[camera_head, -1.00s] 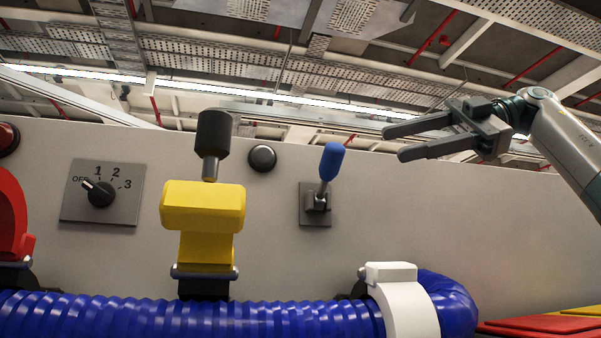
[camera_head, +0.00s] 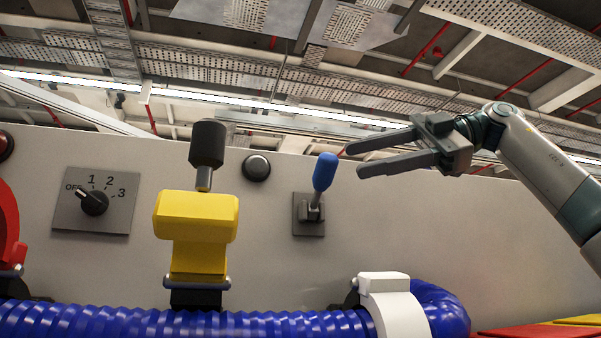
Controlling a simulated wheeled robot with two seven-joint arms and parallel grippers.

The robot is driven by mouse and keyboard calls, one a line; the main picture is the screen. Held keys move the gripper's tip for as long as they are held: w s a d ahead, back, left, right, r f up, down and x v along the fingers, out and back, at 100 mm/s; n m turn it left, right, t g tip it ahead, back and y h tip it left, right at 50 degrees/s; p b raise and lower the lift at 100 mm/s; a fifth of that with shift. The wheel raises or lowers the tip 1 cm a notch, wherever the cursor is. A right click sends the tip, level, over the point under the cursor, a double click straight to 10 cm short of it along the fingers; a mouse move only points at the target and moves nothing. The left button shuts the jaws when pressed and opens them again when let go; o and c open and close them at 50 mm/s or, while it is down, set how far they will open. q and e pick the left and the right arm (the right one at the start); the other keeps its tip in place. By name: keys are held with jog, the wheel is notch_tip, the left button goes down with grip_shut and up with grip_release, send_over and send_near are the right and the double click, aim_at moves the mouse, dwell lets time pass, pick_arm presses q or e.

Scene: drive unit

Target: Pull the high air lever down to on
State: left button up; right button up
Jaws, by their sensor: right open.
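A lever with a blue handle (camera_head: 325,172) stands up from a small grey plate (camera_head: 309,228) on the pale panel, leaning slightly right. My right gripper (camera_head: 353,160) comes in from the right. Its two long grey fingers point left and are apart with nothing between them. The fingertips are just right of the blue handle's upper part in the picture; I cannot tell whether they touch it. My left gripper is not in view.
A yellow block (camera_head: 196,216) with a black-topped lever (camera_head: 207,145) stands to the left. A rotary knob (camera_head: 94,202) and a black button (camera_head: 256,168) sit on the panel (camera_head: 420,240). A blue hose (camera_head: 180,323) with a white clamp (camera_head: 392,300) runs along the bottom.

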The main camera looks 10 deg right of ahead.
aim_at(316, 170)
jog(key=p+x, duration=0.2)
jog(key=x, duration=0.9)
jog(key=shift+w+a+f, duration=0.15)
jog(key=shift+a, duration=0.15)
grip_shut()
